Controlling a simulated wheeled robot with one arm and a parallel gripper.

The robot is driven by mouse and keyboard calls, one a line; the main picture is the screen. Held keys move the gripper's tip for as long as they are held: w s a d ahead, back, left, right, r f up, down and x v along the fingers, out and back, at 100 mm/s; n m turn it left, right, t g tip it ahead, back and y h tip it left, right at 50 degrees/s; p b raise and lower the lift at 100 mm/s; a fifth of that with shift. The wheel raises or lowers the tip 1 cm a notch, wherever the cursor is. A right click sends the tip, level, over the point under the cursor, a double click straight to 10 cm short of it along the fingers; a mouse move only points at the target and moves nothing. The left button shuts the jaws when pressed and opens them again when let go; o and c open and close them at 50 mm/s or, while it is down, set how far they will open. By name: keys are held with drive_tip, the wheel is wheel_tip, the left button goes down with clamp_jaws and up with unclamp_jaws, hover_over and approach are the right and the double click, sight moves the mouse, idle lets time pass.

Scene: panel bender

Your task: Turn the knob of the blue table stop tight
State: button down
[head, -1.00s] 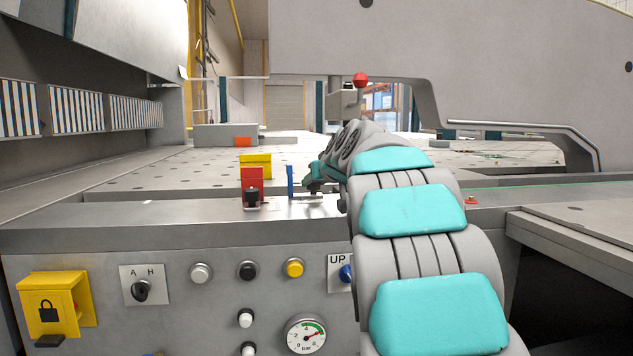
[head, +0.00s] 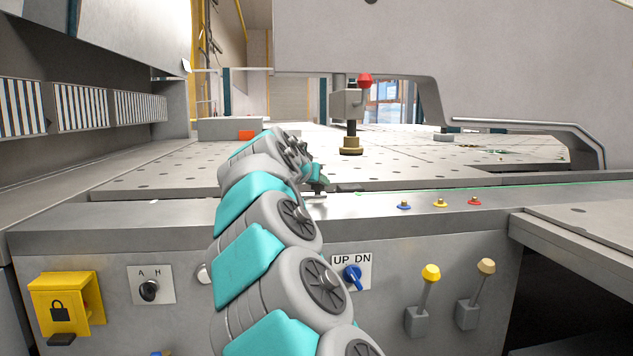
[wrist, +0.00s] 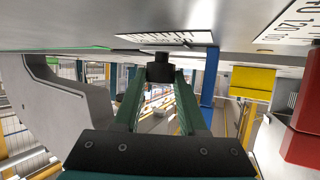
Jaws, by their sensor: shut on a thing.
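My gripper (wrist: 161,84) has its two dark green fingers closed on a small black knob (wrist: 160,66) in the wrist view. That view looks upside down, with the table surface at the top. The blue table stop (wrist: 210,88) shows as a narrow blue upright just right of the fingers, apart from the right one. How the knob joins the stop is not clear. In the head view my gripper (head: 317,187) is small, at the table's front edge. My arm covers the place where the stops stand, so the blue stop and the knob are hidden there.
A yellow stop (wrist: 252,82) and a red stop (wrist: 300,128) stand right of the blue one in the wrist view. A clamp with a red ball (head: 350,103) hangs over the table (head: 420,172). The front panel has an UP/DN switch (head: 352,275) and levers (head: 425,290).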

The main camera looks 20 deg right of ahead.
drive_tip(key=shift+m+g, duration=0.3)
idle(0.4)
drive_tip(key=shift+c, duration=2.3)
unclamp_jaws()
drive_tip(key=shift+h, duration=0.3)
drive_tip(key=shift+s+d+n+t+y, duration=0.1)
drive_tip(key=shift+n+t+y, duration=1.3)
drive_tip(key=shift+n+y, duration=0.7)
drive_tip(key=n+y+b, duration=0.1)
drive_tip(key=n+y, duration=0.1)
drive_tip(key=d+n+t+y+b, duration=0.1)
drive_tip(key=n+y+b, duration=0.1)
drive_tip(key=shift+s+f+t+y, duration=0.1)
drive_tip(key=shift+f+t+y, duration=0.1)
drive_tip(key=shift+t+y, duration=0.1)
drive_tip(key=shift+d+r+n+y, duration=0.1)
drive_tip(key=shift+r+n+y, duration=0.05)
drive_tip(key=shift+n+y, duration=0.4)
drive_tip(key=shift+d+r+n+y, duration=0.1)
drive_tip(key=shift+n+y, duration=0.35)
drive_tip(key=shift+y, duration=0.1)
drive_tip(key=shift+r+n+y+p, duration=0.1)
drive_tip(key=shift+n+y+p, duration=0.55)
drive_tip(key=shift+p, duration=0.3)
